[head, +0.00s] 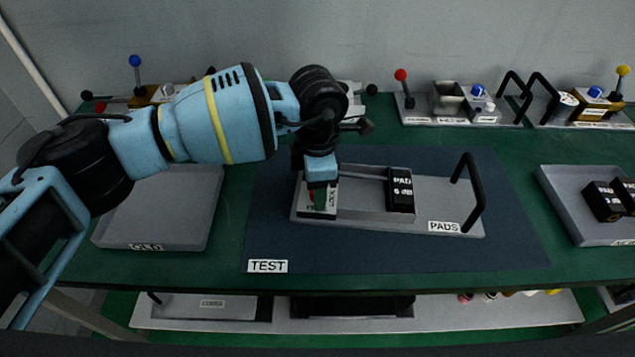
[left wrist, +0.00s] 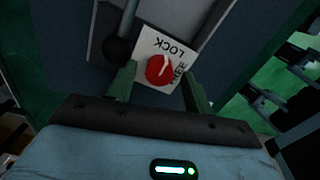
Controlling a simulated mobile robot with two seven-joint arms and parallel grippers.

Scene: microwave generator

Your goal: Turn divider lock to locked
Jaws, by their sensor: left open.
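The divider lock is a red round knob (left wrist: 160,69) with a white mark, on a white plate (left wrist: 150,45) labelled LOCK. A second label on the plate is partly hidden. In the head view the plate (head: 312,212) sits at the left end of the grey PADS tray (head: 460,190), mostly under my gripper. My left gripper (head: 318,200) points down over it. In the left wrist view its open green fingers (left wrist: 158,76) stand on either side of the knob; I cannot tell whether they touch it. Which label the mark points to is unclear. My right gripper is not in view.
A black PAD block (head: 400,190) sits in the tray, with a black upright handle (head: 470,190) at the right end. In the wrist view a black ball (left wrist: 117,49) lies close beside one finger. Grey trays flank the blue TEST mat (head: 400,255). Lever fixtures stand along the back.

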